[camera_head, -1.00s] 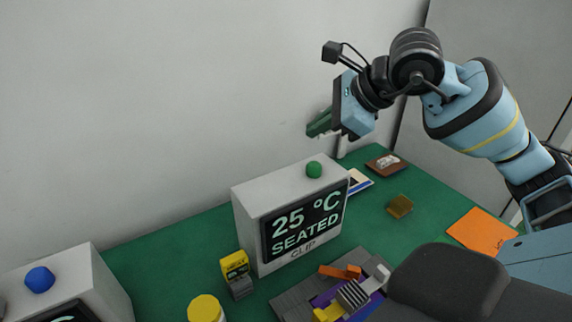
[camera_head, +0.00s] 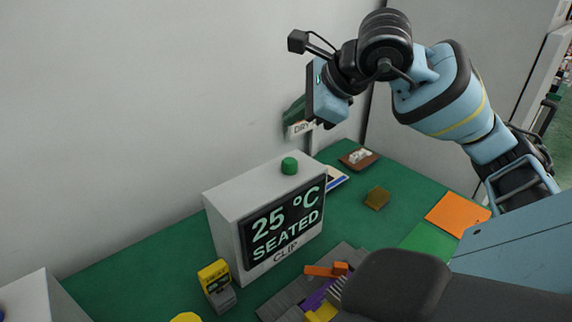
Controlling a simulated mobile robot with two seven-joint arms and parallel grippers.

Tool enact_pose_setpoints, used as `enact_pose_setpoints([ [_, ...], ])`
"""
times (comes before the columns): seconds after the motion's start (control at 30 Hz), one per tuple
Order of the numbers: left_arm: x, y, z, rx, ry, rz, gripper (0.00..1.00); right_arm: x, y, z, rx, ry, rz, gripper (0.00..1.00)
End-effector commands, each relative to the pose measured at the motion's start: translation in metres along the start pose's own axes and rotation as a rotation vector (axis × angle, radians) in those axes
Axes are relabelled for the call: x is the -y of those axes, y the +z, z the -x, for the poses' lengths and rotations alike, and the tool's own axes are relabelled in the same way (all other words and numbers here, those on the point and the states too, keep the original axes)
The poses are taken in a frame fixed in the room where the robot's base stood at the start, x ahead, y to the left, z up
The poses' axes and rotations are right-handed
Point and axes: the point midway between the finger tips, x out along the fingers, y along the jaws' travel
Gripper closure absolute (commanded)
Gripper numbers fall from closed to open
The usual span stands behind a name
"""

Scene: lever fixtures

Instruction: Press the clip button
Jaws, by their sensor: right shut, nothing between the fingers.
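The clip box (camera_head: 262,222) is a light grey housing on the green table. Its dark screen reads "25 °C SEATED", with "CLIP" written below. My left gripper is out of view.
A yellow and grey device (camera_head: 216,285) stands in front of the clip box. A grey fixture with orange and purple parts (camera_head: 326,271) lies to its right. A brown block (camera_head: 377,198) and an orange sheet (camera_head: 457,214) lie farther right. Another grey box (camera_head: 40,300) is at the lower left.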

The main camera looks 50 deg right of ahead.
Motion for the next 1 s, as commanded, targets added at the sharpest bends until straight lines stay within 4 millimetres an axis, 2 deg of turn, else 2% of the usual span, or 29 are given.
enact_pose_setpoints([
  [0.03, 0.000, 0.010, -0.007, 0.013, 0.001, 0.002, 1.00, -0.006, -0.006, -0.010, -0.004, 0.004, 0.000, 1.00],
  [0.07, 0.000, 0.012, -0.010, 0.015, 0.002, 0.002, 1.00, -0.009, -0.008, -0.013, -0.004, 0.005, 0.000, 1.00],
  [0.43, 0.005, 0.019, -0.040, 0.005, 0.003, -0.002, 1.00, -0.027, -0.027, -0.038, -0.003, 0.001, 0.000, 1.00],
  [1.0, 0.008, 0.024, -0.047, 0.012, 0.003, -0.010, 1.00, -0.032, -0.032, -0.043, 0.001, -0.002, 0.000, 1.00],
])
